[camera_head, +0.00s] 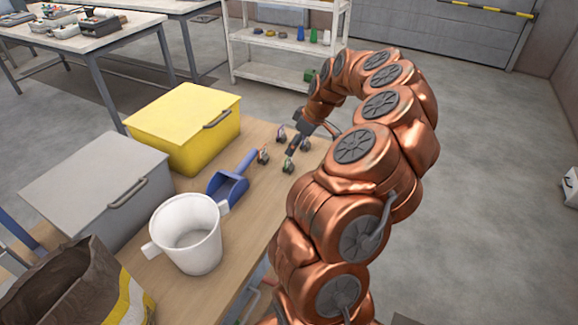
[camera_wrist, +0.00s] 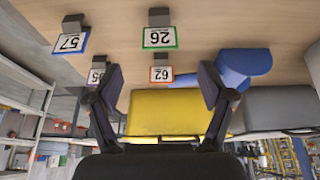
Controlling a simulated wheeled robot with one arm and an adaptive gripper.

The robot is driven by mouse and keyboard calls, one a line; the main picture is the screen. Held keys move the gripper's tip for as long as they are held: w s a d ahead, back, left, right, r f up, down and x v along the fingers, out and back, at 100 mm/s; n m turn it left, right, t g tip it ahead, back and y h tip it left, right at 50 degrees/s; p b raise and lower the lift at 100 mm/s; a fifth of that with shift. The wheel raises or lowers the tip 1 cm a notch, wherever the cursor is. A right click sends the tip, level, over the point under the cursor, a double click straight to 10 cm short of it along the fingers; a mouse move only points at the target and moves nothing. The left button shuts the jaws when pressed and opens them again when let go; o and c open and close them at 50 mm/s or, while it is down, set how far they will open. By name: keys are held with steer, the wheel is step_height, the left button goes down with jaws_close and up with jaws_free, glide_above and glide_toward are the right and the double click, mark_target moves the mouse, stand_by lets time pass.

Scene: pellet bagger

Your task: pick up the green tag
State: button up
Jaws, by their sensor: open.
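The green tag (camera_wrist: 159,38) is a white card numbered 26 with a green edge and a dark block attached. It appears upside down in the wrist view, ahead of my gripper (camera_wrist: 160,84) and apart from it. In the head view the green tag (camera_head: 288,166) stands on the wooden table, nearest the front of the tag group. My gripper (camera_head: 297,140) is low over the table beside the tags, its fingers spread with nothing held between them. My gripper partly hides the tags around it in the head view.
Close by stand an orange-edged tag 62 (camera_wrist: 161,74), a blue-edged tag 57 (camera_wrist: 71,40) and a partly hidden tag (camera_wrist: 96,76). A blue scoop (camera_head: 229,185), white bucket (camera_head: 190,240), yellow box (camera_head: 170,135) and grey box (camera_head: 80,205) share the table (camera_head: 225,262).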

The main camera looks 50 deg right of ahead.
mark_target(289, 158)
steer(key=shift+p+x, duration=1.6)
steer(key=shift+x, duration=2.3)
steer(key=c, duration=1.2)
steer(key=shift+r, duration=0.15)
